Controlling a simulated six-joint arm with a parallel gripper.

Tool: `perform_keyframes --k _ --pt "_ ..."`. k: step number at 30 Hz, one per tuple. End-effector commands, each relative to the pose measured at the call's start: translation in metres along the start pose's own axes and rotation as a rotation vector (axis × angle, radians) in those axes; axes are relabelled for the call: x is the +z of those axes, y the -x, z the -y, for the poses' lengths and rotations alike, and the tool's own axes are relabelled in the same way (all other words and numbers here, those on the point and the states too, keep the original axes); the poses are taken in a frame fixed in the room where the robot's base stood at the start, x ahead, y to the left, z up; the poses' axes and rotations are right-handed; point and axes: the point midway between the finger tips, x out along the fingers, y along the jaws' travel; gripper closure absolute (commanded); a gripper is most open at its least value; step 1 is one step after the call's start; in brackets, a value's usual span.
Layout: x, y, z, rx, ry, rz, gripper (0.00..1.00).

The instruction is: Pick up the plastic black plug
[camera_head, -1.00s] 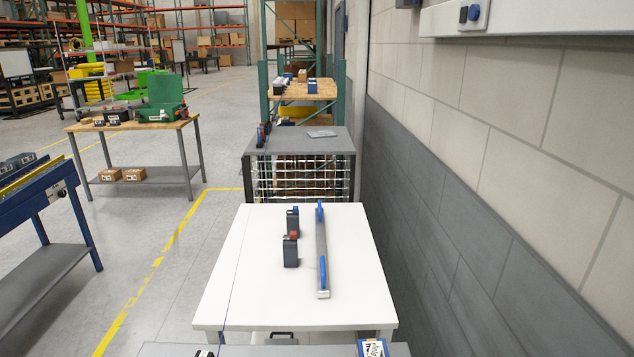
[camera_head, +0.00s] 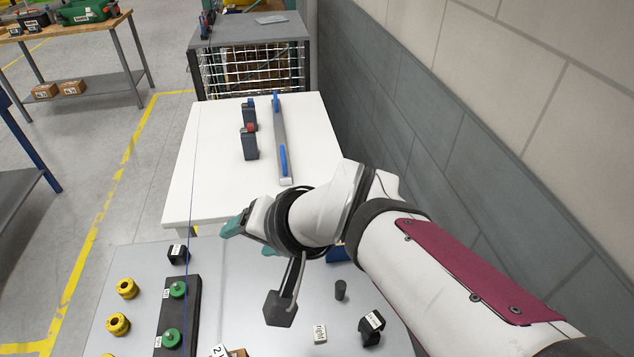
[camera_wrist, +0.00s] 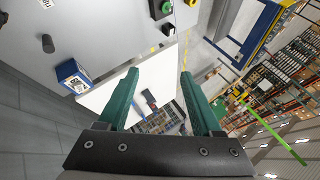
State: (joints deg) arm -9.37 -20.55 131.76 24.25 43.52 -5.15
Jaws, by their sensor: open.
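A small dark cylinder (camera_head: 340,289), perhaps the black plastic plug, stands on the grey table at the right. It also shows at the upper left of the wrist view (camera_wrist: 48,43). Two black blocks with white labels are also on this table, one at the back left (camera_head: 177,253) and one at the front right (camera_head: 371,327). My gripper (camera_head: 250,239) has green fingers and is left of and beyond the cylinder, apart from it. In the wrist view the fingers (camera_wrist: 160,77) are spread, with nothing between them.
A black bar (camera_head: 180,315) with green round knobs and two yellow round parts (camera_head: 122,305) are at the left. A small white block (camera_head: 319,333) lies near the cylinder. A blue box (camera_wrist: 73,75) is at the table edge. A grey wall (camera_head: 480,190) borders the right.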

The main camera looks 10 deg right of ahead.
Motion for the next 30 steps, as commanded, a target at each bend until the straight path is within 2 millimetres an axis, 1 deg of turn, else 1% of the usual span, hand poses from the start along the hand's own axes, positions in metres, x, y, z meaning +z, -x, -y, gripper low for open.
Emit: perform_keyframes --k 1,2,3,5,6,8,9,11,12,14,15,17,18,20,21,24,27,30 --pt "-0.019 -0.011 0.016 -0.047 -0.008 -0.07 0.33" --pt "-0.035 -0.017 0.026 -0.078 -0.021 -0.129 0.33" --pt "-0.057 -0.024 0.038 -0.109 -0.047 -0.22 0.33" --pt "-0.094 -0.034 0.047 -0.124 -0.108 -0.375 0.33" --pt "-0.117 -0.04 0.046 -0.103 -0.16 -0.486 0.33" --pt "-0.142 -0.046 0.031 -0.025 -0.238 -0.64 0.33" --pt "-0.152 -0.048 0.017 0.049 -0.281 -0.726 0.33" --pt "-0.157 -0.048 -0.007 0.176 -0.331 -0.825 0.33" --pt "-0.155 -0.048 -0.022 0.266 -0.353 -0.875 0.33" --pt "-0.148 -0.045 -0.043 0.404 -0.371 -0.931 0.33" --pt "-0.141 -0.042 -0.055 0.494 -0.377 -0.957 0.33" --pt "-0.129 -0.037 -0.071 0.629 -0.374 -0.986 0.33" --pt "-0.12 -0.033 -0.08 0.718 -0.366 -0.997 0.33" --pt "-0.106 -0.026 -0.09 0.848 -0.345 -1.006 0.33" --pt "-0.096 -0.021 -0.096 0.935 -0.326 -1.004 0.33" --pt "-0.071 -0.01 -0.105 1.144 -0.259 -0.984 0.33" --pt "-0.052 -0.057 -0.145 1.139 -0.262 -0.985 0.33" --pt "-0.035 -0.097 -0.176 1.135 -0.265 -0.986 0.33"
